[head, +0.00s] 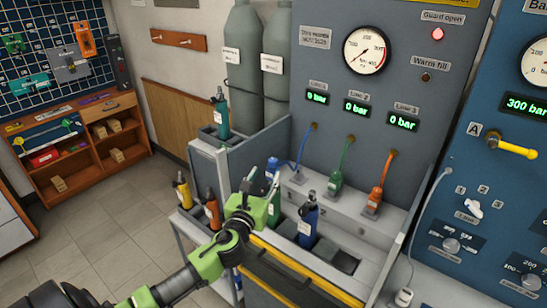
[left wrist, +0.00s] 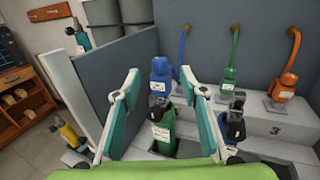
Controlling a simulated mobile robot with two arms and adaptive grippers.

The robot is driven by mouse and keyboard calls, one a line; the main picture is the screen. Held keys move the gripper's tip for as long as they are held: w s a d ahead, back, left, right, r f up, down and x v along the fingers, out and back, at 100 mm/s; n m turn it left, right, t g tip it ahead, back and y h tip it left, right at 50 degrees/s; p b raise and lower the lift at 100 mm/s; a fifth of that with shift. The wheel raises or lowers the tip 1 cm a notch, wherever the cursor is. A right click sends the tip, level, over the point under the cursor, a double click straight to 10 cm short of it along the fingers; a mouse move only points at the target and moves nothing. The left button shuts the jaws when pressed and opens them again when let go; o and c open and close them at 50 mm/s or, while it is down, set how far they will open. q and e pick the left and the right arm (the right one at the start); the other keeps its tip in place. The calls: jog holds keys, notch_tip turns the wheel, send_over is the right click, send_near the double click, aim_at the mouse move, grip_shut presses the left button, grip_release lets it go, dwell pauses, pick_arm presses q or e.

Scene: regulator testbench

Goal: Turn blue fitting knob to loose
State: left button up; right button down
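My left gripper (head: 256,195) reaches over the left end of the test bench. In the left wrist view its two teal fingers (left wrist: 161,78) are spread wide. The blue fitting (left wrist: 162,74) shows between and beyond the fingertips, with no finger seen touching it. It is above the black valve of a green cylinder (left wrist: 161,130) standing in a bench slot; I cannot tell how firmly they join. In the head view the blue fitting (head: 272,166) is just past the gripper, which partly hides the cylinder. Its knob's setting cannot be read. My right gripper is not in view.
The green fitting (head: 336,178) and orange fitting (head: 374,198) rest on the bench ledge with their hoses. A dark blue cylinder (head: 309,222) stands right of the gripper. A grey partition (left wrist: 112,75) rises on the left. A yellow bar (head: 300,272) runs along the front.

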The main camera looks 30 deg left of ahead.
aim_at(272, 163)
pick_arm(q)
jog(key=p+x, duration=0.1)
jog(key=x, duration=0.9)
jog(key=shift+f, duration=0.1)
grip_shut()
